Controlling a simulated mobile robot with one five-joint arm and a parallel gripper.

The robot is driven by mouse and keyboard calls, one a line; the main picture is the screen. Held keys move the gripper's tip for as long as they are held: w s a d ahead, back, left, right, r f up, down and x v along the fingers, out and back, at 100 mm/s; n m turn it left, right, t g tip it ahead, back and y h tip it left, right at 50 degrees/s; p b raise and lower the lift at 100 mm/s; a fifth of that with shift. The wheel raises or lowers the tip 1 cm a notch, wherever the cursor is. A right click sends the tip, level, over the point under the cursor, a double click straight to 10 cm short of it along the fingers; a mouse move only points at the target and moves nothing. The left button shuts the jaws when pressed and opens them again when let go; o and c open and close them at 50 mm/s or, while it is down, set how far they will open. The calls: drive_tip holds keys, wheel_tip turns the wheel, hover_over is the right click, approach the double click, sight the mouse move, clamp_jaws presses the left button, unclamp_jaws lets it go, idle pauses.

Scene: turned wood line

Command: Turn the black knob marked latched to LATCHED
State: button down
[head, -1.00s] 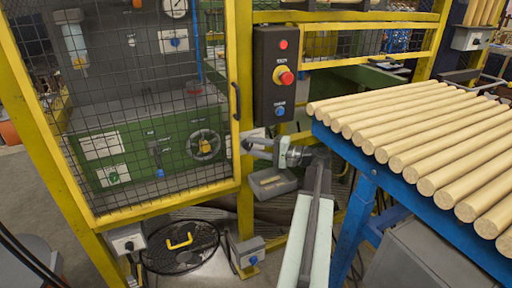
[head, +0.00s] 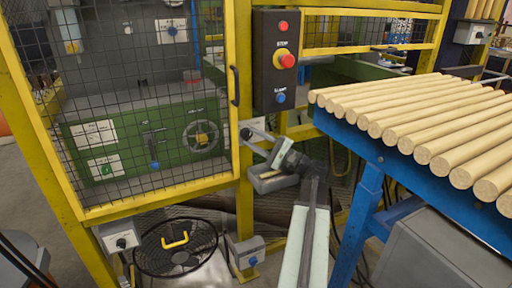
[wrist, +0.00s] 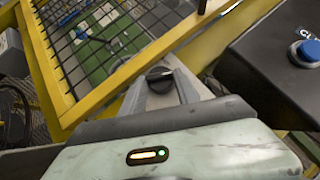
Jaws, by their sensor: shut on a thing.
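The black knob (wrist: 158,78) shows in the wrist view between the two grey fingers of my gripper (wrist: 160,92), which are shut on it. In the head view the knob (head: 246,133) is a small dark disc on the yellow post, just right of the mesh door. My gripper (head: 258,136) reaches up to it from the lower right. A pale label plate (head: 261,123) is beside the knob, partly covered by the fingers; its wording and the knob's pointer setting cannot be read.
A black control box (head: 276,70) with red and blue buttons hangs above my gripper. A grey tray (head: 272,180) sits below it. The blue rack (head: 370,148) of wooden rods stands close on the right. The yellow-framed mesh door (head: 235,90) is on the left.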

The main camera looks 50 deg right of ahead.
drive_tip(key=shift+a+f+m+t+b, duration=0.1)
drive_tip(key=shift+a+m+t+b, duration=0.1)
drive_tip(key=shift+m+t+b, duration=0.65)
drive_tip(key=shift+w+m+h, duration=0.1)
drive_tip(key=shift+m+h, duration=0.15)
drive_tip(key=shift+h, duration=0.15)
drive_tip(key=c, duration=0.9)
unclamp_jaws()
